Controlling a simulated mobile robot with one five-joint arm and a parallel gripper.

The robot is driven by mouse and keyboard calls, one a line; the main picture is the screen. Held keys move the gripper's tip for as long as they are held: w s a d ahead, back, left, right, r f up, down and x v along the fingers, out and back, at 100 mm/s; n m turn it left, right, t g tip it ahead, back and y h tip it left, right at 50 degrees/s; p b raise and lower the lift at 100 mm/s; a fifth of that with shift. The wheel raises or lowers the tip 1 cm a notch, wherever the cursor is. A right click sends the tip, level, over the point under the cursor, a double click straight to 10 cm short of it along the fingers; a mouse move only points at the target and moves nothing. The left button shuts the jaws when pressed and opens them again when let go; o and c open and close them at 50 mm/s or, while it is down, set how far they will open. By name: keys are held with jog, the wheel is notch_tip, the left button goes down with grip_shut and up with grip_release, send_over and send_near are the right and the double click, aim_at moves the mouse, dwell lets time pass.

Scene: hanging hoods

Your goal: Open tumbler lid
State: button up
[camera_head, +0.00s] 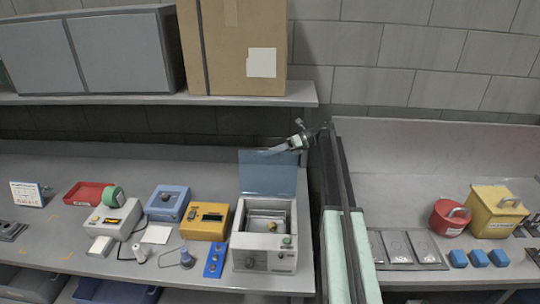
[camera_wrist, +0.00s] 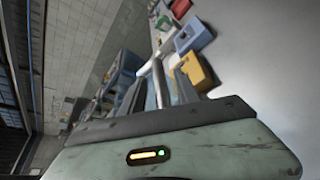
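The tumbler (camera_head: 265,237) is a light grey box with knobs on its front, standing on the bench in the head view. Its translucent blue lid (camera_head: 268,175) stands raised, roughly upright at the back, and the opening below is uncovered, showing a metal-rimmed cavity. My gripper (camera_head: 285,148) is at the lid's top right edge, pointing left; whether it touches the lid is unclear. In the wrist view my gripper (camera_wrist: 160,85) shows as grey finger parts beyond the pale green housing. Its opening is too unclear to judge.
Left of the tumbler are a yellow device (camera_head: 205,221), a blue device (camera_head: 167,203) and a red tray (camera_head: 88,193). A cardboard box (camera_head: 235,45) sits on the shelf above. On the right bench are a red pot (camera_head: 450,217) and a yellow container (camera_head: 496,211).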

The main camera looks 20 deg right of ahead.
jog(key=w+p+v, duration=0.1)
jog(key=p+v, duration=0.1)
jog(key=v, duration=0.5)
jog(key=shift+s+d, duration=0.35)
jog(key=shift+s, duration=0.2)
jog(key=shift+r, duration=0.1)
